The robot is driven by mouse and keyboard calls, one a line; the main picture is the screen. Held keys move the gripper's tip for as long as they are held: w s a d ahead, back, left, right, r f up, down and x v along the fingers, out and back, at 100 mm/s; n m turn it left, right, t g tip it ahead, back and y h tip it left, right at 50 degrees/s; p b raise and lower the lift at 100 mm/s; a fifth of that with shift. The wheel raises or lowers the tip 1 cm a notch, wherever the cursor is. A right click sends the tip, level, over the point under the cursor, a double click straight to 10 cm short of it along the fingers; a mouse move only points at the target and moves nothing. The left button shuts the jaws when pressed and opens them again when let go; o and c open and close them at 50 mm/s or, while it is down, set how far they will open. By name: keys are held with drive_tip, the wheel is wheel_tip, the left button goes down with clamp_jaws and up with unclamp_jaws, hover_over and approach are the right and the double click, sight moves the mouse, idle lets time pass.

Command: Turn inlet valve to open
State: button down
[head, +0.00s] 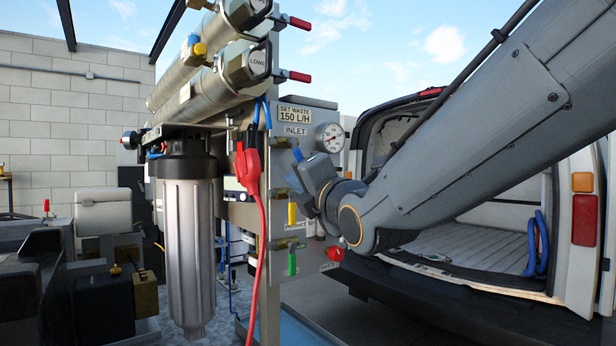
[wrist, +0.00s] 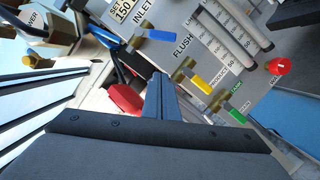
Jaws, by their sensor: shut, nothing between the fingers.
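The inlet valve (wrist: 150,35) has a blue lever beside the INLET label in the wrist view. The lever lies roughly along the label side, across the picture. In the head view the INLET label (head: 296,130) shows on the panel, and the valve below it is mostly hidden by my gripper (head: 302,178). My gripper also shows in the wrist view (wrist: 157,82), its fingers shut together and empty. The fingertips appear below the blue lever in that picture, apart from it, near the FLUSH label.
Below are a yellow-handled valve (head: 292,213), a green-handled valve (head: 292,262) and a red knob (head: 335,253). A pressure gauge (head: 330,137) sits right of the INLET label. A red clamp with cable (head: 250,172) hangs left. An open van (head: 480,220) stands behind my arm.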

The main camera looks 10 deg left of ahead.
sight(298, 154)
drive_tip(key=w+r+p, duration=0.2)
drive_tip(key=w+p, duration=0.2)
drive_tip(key=w, duration=0.2)
drive_tip(key=shift+w+a+r, duration=0.35)
drive_tip(key=shift+w+a, duration=0.05)
drive_tip(key=shift+a, duration=0.05)
